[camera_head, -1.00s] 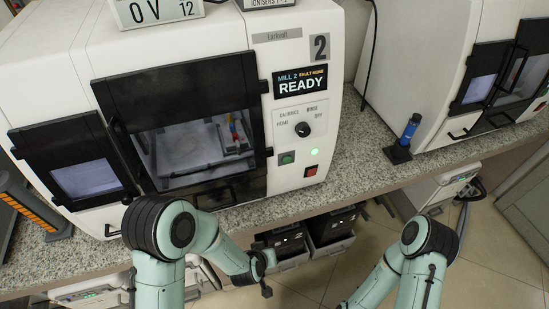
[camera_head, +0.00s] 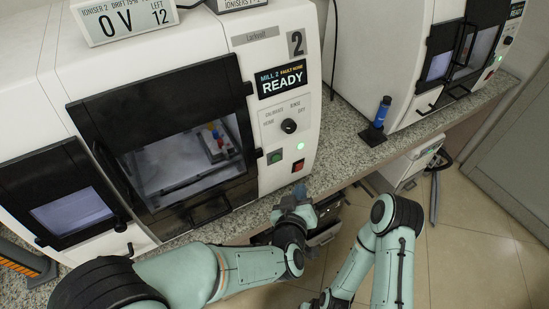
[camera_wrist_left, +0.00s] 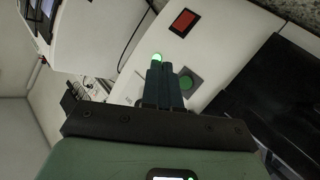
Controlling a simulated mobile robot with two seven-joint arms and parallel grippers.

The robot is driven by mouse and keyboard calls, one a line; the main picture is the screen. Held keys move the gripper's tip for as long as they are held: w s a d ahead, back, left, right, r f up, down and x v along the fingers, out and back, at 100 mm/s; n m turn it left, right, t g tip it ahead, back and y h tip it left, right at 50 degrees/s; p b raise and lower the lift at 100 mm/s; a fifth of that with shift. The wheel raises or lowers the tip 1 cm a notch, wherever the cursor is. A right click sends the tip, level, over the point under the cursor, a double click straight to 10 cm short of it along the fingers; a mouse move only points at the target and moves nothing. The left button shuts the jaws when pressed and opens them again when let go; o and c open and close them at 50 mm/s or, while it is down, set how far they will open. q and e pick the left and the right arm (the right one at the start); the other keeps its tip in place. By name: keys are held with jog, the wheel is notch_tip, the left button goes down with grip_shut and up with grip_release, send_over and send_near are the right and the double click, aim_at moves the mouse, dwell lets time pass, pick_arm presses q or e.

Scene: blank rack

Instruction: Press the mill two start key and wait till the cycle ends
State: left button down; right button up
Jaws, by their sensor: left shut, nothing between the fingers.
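Mill two (camera_head: 290,110) is the white machine with a "2" plate. Its display (camera_head: 282,80) reads "MILL 2" and "READY". A square green key (camera_head: 275,156) sits low on its panel beside a red key (camera_head: 298,165), with a lit green lamp (camera_head: 301,146) above. My left gripper (camera_head: 299,190) is shut and empty, just below and right of these keys. In the left wrist view its fingertips (camera_wrist_left: 165,66) point at the panel, between the lit lamp (camera_wrist_left: 156,58) and the green key (camera_wrist_left: 186,82), apparently not touching the key. My right gripper (camera_head: 322,301) is partly cut off at the bottom edge.
Mill two's dark-framed door (camera_head: 165,140) is closed. A dial (camera_head: 288,126) sits above the keys. A blue bottle-like item (camera_head: 383,112) stands on the granite counter (camera_head: 345,140). A second white machine (camera_head: 400,60) is at right. Drawers are under the counter.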

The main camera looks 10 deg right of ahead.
aim_at(276, 158)
pick_arm(q)
jog(key=w+a, duration=0.3)
jog(key=w, duration=0.5)
jog(key=shift+w+f, duration=0.15)
jog(key=shift+f, duration=0.1)
jog(key=shift+w+a, duration=0.1)
jog(key=shift+w, duration=0.05)
dwell(2.0)
jog(key=shift+w, duration=0.25)
jog(key=shift+w+a, duration=0.2)
jog(key=shift+w, duration=0.15)
dwell(0.8)
jog(key=shift+s+d+b, duration=0.25)
jog(key=shift+s+b, duration=0.05)
jog(key=shift+s, duration=0.45)
